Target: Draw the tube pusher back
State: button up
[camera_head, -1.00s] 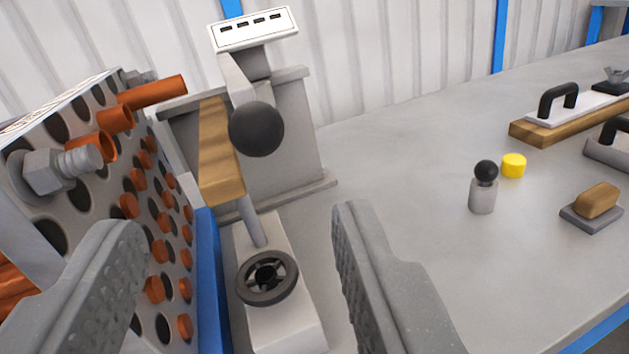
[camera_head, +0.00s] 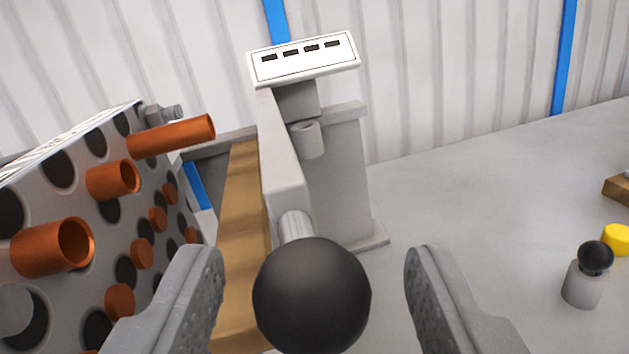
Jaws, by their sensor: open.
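The tube pusher shows as a grey bar (camera_head: 284,165) with a short metal stem and a black ball knob (camera_head: 311,296) at its near end. A white plate with several dark slots (camera_head: 304,60) stands at the bar's far end, on a grey upright stand (camera_head: 341,180). My gripper (camera_head: 315,285) is open. Its two fingers stand on either side of the knob, with a gap visible on each side. The wooden beam (camera_head: 240,215) runs beside the bar on the left.
A perforated plate (camera_head: 60,215) with several copper tubes (camera_head: 172,136) sticking out stands close on the left. At the right, a small grey post with a black ball (camera_head: 586,275) and a yellow cylinder (camera_head: 617,240) stand on the grey table (camera_head: 480,200). The table between is clear.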

aim_at(317, 247)
jog(key=shift+w+d, duration=0.2)
jog(key=shift+w, duration=0.7)
jog(key=shift+w+d, duration=0.15)
jog(key=shift+w, duration=0.7)
grip_shut()
